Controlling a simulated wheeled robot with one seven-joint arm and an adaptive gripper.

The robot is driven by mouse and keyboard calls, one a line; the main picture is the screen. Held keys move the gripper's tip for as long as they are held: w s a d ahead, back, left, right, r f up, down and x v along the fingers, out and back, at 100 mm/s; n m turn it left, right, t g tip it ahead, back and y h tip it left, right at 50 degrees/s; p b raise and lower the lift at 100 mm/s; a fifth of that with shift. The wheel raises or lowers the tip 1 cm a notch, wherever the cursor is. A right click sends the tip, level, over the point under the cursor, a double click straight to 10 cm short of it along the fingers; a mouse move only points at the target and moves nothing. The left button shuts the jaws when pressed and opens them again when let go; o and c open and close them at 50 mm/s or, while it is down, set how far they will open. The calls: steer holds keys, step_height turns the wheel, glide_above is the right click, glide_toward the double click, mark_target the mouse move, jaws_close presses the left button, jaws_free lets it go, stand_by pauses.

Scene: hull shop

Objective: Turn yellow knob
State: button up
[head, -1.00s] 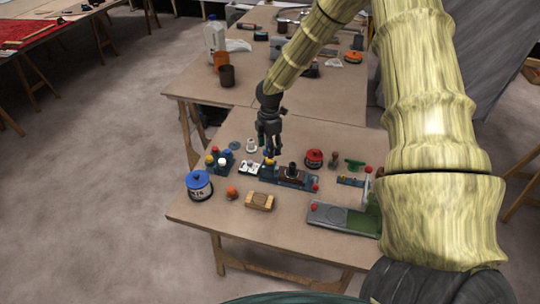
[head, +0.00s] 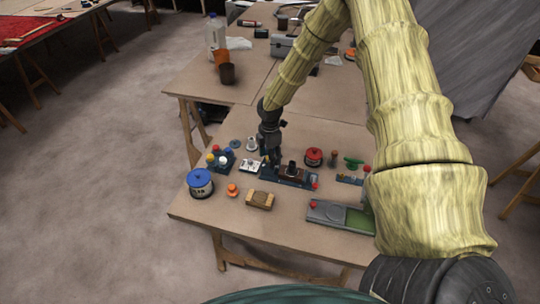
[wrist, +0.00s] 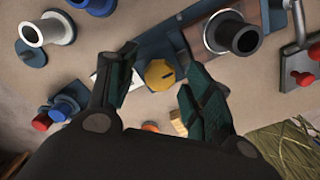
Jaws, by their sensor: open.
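The yellow knob (wrist: 160,74) shows in the wrist view as a round yellow cap with a dark slot mark, on a dark blue base. My gripper (wrist: 155,85) is open, with one dark green finger on each side of the knob. The fingers look apart from it, and I cannot tell how far above it they are. In the head view my gripper (head: 271,158) points down over the blue base, and the knob is mostly hidden behind the fingers.
A dark cylinder on a brown block (head: 291,171) stands right of the knob. Close by are a white switch plate (head: 250,165), a red-topped pot (head: 313,157), a wooden block (head: 260,200) and a blue-lidded can (head: 200,183). The front left table corner is clear.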

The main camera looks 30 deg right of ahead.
steer(key=c, duration=1)
